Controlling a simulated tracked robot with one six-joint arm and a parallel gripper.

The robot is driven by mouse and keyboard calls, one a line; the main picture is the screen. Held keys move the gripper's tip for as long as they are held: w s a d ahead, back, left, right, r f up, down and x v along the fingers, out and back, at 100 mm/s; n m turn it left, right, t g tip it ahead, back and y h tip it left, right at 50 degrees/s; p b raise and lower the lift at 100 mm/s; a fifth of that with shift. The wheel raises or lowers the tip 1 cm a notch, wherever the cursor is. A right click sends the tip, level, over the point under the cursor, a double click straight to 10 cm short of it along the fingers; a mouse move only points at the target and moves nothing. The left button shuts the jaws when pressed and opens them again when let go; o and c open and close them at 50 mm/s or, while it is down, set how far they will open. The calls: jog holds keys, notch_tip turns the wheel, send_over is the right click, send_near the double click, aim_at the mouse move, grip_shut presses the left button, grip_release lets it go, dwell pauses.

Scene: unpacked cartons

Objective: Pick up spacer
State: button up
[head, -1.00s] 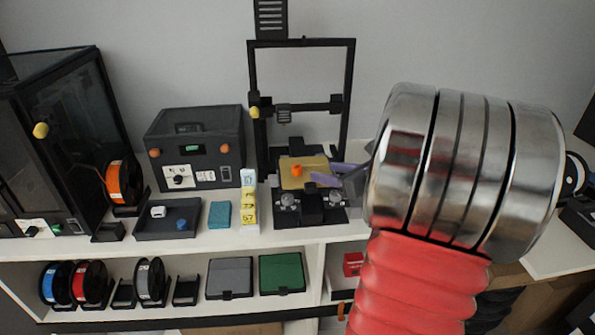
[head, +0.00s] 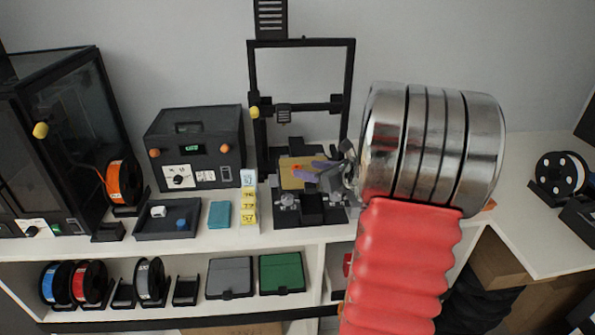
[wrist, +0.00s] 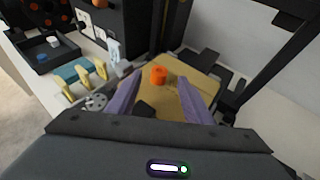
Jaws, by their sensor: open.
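A small orange ring-like piece, which looks like the spacer (wrist: 158,76), sits on the tan print bed (wrist: 190,73) of the open-frame printer. I cannot tell the exact height of the fingers over the bed. In the head view my gripper (head: 310,171) reaches in from the right.
The black printer frame (head: 301,45) stands around and behind the bed. Left of it are yellow blocks (head: 249,205), a teal block (head: 219,214), a dark tray (head: 167,228) with a white and a blue piece, and a dark box (head: 196,140). The shelf top at right has free room.

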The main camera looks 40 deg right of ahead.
jog(key=shift+x, duration=2.35)
jog(key=shift+a+f, duration=0.1)
jog(key=shift+c, duration=0.5)
jog(key=c, duration=1)
notch_tip(320, 180, up, 10)
